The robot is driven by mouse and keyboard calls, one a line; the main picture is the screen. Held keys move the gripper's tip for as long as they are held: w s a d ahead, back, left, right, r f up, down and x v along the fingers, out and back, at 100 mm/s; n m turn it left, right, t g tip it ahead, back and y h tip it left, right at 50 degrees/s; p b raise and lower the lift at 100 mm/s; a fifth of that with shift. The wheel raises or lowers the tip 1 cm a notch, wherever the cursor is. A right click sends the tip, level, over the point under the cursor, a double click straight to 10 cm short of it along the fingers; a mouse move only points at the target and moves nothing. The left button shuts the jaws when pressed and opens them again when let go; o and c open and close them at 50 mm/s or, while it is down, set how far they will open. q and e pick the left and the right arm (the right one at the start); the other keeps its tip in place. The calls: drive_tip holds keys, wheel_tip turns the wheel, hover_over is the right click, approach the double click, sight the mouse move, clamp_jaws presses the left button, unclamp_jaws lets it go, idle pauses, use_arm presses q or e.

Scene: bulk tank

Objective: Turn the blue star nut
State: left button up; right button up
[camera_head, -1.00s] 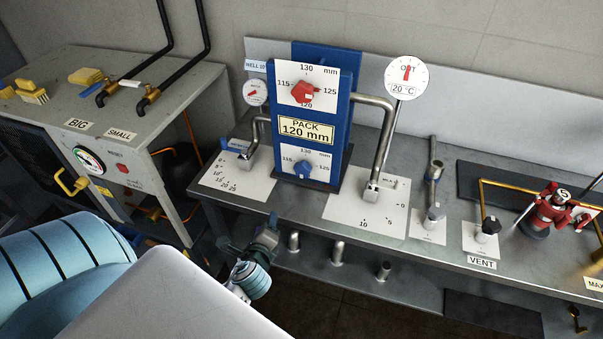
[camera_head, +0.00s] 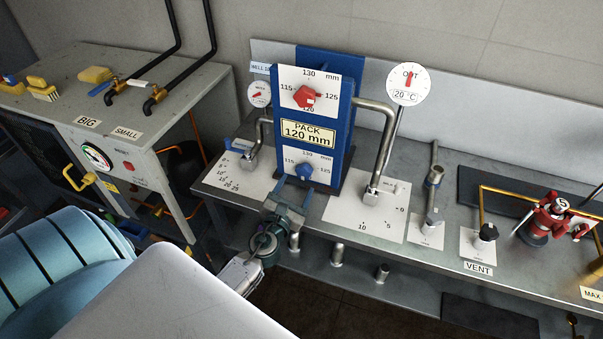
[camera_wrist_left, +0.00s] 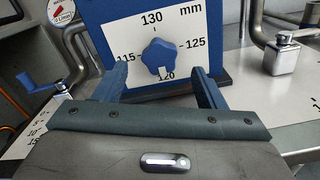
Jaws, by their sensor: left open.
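The blue star nut (camera_head: 304,170) sits on the lower white dial plate (camera_head: 322,163) of the blue post. In the left wrist view the blue star nut (camera_wrist_left: 159,56) shows just beyond my fingertips, with its white mark pointing down near 120. My left gripper (camera_head: 294,190) is open, below and in front of the nut. In the left wrist view the two fingers of the left gripper (camera_wrist_left: 158,80) stand to the left and right of the nut, apart from it. My right gripper is not in view.
A red star nut (camera_head: 306,96) sits on the upper dial plate, above a PACK 120 mm sign (camera_head: 308,133). Bent steel pipes (camera_head: 388,140) stand on both sides of the blue post (camera_head: 342,130). The steel bench edge (camera_head: 400,242) runs below.

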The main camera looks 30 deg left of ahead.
sight(304, 173)
use_arm(q)
drive_tip(key=x, duration=0.5)
drive_tip(key=shift+w+a+p, duration=0.1)
drive_tip(key=shift+w+p, duration=0.05)
drive_tip(key=shift+p, duration=0.2)
drive_tip(key=c, duration=1)
